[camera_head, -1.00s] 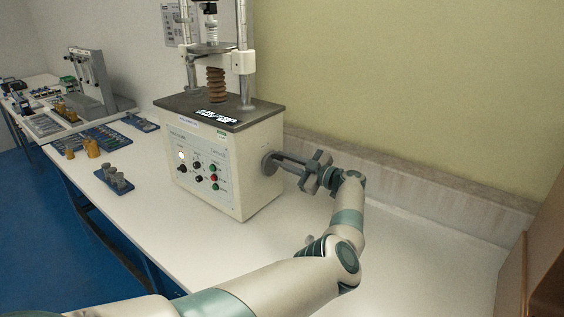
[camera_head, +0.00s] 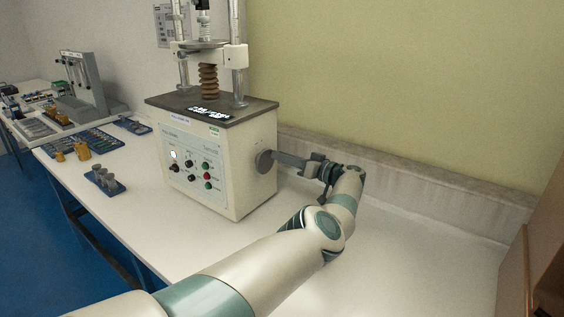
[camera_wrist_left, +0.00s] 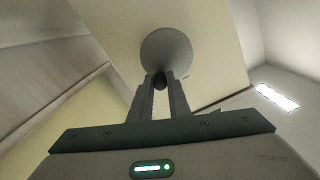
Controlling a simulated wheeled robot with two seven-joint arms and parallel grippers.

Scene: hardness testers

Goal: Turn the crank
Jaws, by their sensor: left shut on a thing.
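The hardness tester (camera_head: 222,160) is a cream box with a dark top, standing on the white table. Its crank (camera_head: 265,161) is a grey disc on the right side of the box. My left gripper (camera_head: 280,160) reaches it from the right. In the left wrist view the crank disc (camera_wrist_left: 166,52) faces me, and my left gripper (camera_wrist_left: 160,84) is shut on its small dark handle (camera_wrist_left: 160,80). The fingers hide much of the handle. My right gripper is in neither view.
Blue trays (camera_head: 105,181) with small metal and brass pieces lie left of the tester. A second grey instrument (camera_head: 82,88) stands farther back left. The wall runs close behind my left arm. The table to the right of the tester is clear.

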